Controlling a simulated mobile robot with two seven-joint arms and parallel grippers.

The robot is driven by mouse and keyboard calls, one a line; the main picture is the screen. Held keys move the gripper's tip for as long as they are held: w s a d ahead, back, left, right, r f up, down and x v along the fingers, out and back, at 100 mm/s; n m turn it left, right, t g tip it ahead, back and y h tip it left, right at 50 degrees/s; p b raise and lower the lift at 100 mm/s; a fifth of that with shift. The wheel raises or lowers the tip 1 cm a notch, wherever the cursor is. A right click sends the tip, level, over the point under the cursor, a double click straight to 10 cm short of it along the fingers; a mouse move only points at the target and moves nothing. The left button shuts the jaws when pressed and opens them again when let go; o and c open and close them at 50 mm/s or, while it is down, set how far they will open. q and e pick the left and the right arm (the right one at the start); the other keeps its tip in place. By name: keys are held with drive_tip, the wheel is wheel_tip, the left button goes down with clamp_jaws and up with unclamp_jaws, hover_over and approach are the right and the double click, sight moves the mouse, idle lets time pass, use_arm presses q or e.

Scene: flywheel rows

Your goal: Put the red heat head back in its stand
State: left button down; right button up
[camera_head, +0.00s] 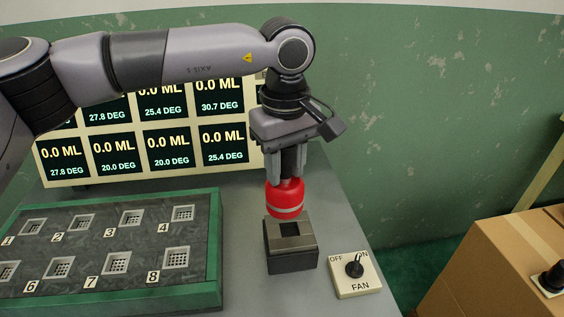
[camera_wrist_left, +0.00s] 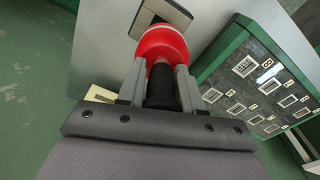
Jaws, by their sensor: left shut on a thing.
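The heat head has a red body (camera_head: 285,199) with a pale band and a black upper part. My left gripper (camera_head: 287,170) is shut on its black part and holds it upright. The stand (camera_head: 291,258) is a dark block with a lighter top plate and a square opening. The red body is just above the stand, over the back of its top; I cannot tell if they touch. In the left wrist view the red body (camera_wrist_left: 162,44) is between the fingertips of my left gripper (camera_wrist_left: 160,75), with the stand (camera_wrist_left: 158,14) beyond it. My right gripper is not in view.
A green-framed tray (camera_head: 215,245) with numbered grated wells lies left of the stand. A fan switch box (camera_head: 356,274) sits right of it, near the table edge. A display panel (camera_head: 130,177) stands behind. A cardboard box (camera_head: 500,262) is at the far right.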

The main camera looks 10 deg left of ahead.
sight(291, 180)
use_arm(q)
drive_tip(key=shift+w+d+r, duration=0.15)
drive_tip(key=shift+d+r, duration=0.05)
drive_tip(key=shift+d, duration=0.35)
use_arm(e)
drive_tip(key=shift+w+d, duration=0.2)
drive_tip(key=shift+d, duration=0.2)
use_arm(q)
drive_tip(key=shift+f, duration=0.1)
drive_tip(key=shift+f+b, duration=1.6)
drive_tip(key=shift+f, duration=0.55)
drive_tip(key=shift+r, duration=0.25)
drive_tip(key=shift+f, duration=0.1)
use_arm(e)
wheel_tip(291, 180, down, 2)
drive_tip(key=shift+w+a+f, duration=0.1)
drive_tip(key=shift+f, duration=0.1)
use_arm(q)
drive_tip(key=shift+f, duration=0.1)
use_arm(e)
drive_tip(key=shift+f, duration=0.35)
use_arm(q)
drive_tip(key=shift+f, duration=0.15)
drive_tip(key=shift+f, duration=0.15)
drive_tip(key=shift+f+b, duration=0.7)
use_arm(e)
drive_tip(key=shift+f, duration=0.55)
